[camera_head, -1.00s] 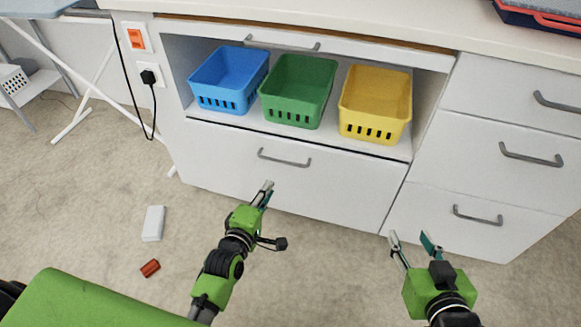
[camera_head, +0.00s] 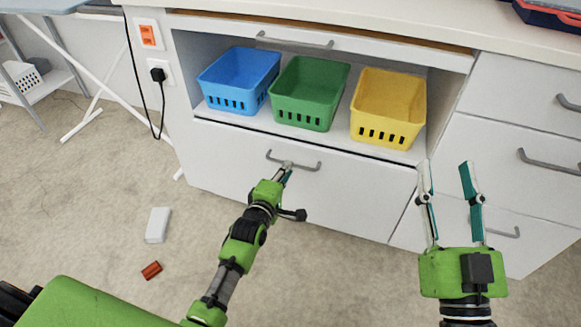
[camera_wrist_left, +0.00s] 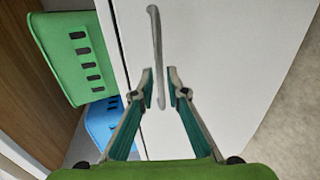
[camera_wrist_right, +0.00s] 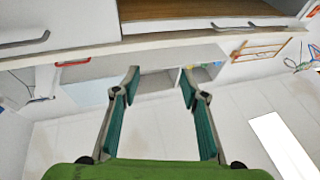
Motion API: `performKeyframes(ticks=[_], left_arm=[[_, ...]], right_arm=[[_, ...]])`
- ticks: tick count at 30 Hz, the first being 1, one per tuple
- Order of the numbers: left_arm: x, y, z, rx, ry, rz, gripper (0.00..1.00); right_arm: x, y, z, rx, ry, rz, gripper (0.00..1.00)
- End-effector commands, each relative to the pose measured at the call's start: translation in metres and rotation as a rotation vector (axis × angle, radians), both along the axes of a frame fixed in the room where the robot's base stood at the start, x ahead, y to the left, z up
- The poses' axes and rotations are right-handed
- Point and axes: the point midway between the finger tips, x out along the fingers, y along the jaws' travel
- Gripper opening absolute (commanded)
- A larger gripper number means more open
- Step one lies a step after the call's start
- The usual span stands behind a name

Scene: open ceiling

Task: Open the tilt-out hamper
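The tilt-out hamper is most likely the wide white front panel (camera_head: 235,165) below the open shelf; it looks shut. Its grey bar handle (camera_head: 312,166) is near the panel's top edge. My left gripper (camera_head: 286,169) is at this handle. In the left wrist view, the left gripper (camera_wrist_left: 160,84) is partly open, with one finger on each side of the handle (camera_wrist_left: 155,35) and small gaps showing. Whether a finger touches it I cannot tell. My right gripper (camera_head: 447,170) is open and empty, in front of the cabinet at the right; it also shows in the right wrist view (camera_wrist_right: 160,82).
Blue (camera_head: 236,82), green (camera_head: 308,92) and yellow (camera_head: 388,105) baskets stand on the shelf above the panel. White drawers (camera_head: 520,135) are at the right. A white block (camera_head: 158,225) and a red object (camera_head: 151,270) lie on the floor left of my left arm.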

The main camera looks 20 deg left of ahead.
Motion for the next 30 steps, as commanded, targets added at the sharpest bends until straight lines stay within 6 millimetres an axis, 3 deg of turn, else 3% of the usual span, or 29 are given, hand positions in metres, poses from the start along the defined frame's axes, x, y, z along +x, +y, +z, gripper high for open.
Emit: performKeyframes(ticks=[6, 12, 25, 27, 30], left_arm=[[0.023, -0.001, -0.006, 0.001, -0.001, 0.000, 0.14], [0.035, -0.001, -0.008, 0.000, -0.001, 0.000, 0.14], [0.039, -0.001, -0.008, 0.000, 0.000, 0.000, 0.14], [0.039, -0.001, -0.008, 0.000, 0.000, 0.000, 0.00], [0.039, -0.001, -0.008, 0.000, 0.000, 0.000, 0.00]], right_arm=[[-0.021, 0.000, 0.038, 0.059, -0.208, 0.012, 0.40], [-0.038, -0.002, 0.061, 0.095, -0.333, 0.019, 0.40], [-0.045, -0.003, 0.069, 0.109, -0.380, 0.021, 0.40], [-0.045, -0.003, 0.069, 0.109, -0.380, 0.021, 0.40], [-0.045, -0.003, 0.069, 0.109, -0.380, 0.021, 0.40]])
